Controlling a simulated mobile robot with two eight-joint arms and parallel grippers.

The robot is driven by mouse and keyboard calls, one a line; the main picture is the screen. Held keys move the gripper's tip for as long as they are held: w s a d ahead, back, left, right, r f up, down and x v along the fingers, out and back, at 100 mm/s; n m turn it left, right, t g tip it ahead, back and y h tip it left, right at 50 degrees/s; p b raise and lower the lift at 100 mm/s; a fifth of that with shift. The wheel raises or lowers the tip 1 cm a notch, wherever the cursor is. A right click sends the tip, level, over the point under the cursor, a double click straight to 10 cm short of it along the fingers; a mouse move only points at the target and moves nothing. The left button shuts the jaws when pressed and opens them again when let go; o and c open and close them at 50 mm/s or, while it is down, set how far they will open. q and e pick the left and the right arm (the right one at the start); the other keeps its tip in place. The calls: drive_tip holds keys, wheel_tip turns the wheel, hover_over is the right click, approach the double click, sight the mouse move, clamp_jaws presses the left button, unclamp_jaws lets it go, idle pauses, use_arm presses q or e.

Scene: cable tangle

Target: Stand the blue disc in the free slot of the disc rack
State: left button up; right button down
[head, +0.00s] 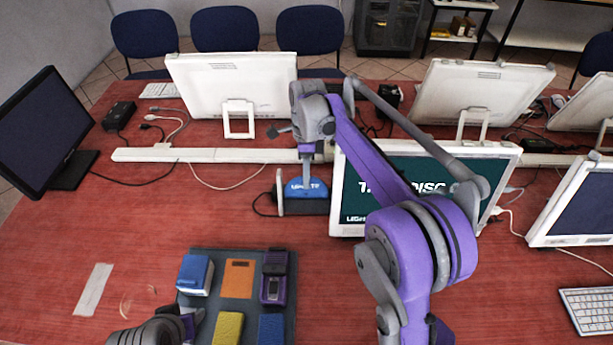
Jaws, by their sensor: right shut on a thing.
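The blue disc (317,190) with white lettering is upright in the head view, just left of the monitor showing a disc picture. My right gripper (306,184) points down and is shut on the disc's upper part. The disc's lower edge meets the dark disc rack (312,209); I cannot tell whether it sits in the slot or just above it. A thin white upright piece (280,192) stands at the rack's left end. My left gripper (190,322) is partly seen at the bottom left, by the tray; its jaws are unclear.
A grey tray (250,253) holds several coloured blocks and a purple device. Monitors stand right of the rack (350,205), behind it (232,85) and at far left (45,130). A white cable duct (215,155) crosses the red table. Loose cables lie nearby; the table's left middle is mostly clear.

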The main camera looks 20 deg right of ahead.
use_arm(q)
drive_tip(key=w+r+p, duration=0.4)
drive_tip(key=r+p, duration=0.2)
drive_tip(key=r, duration=0.3)
drive_tip(key=shift+t, duration=0.4)
use_arm(e)
drive_tip(key=a+v, duration=0.1)
drive_tip(key=v, duration=1.2)
drive_tip(key=shift+d, duration=0.45)
use_arm(q)
drive_tip(key=shift+r, duration=0.15)
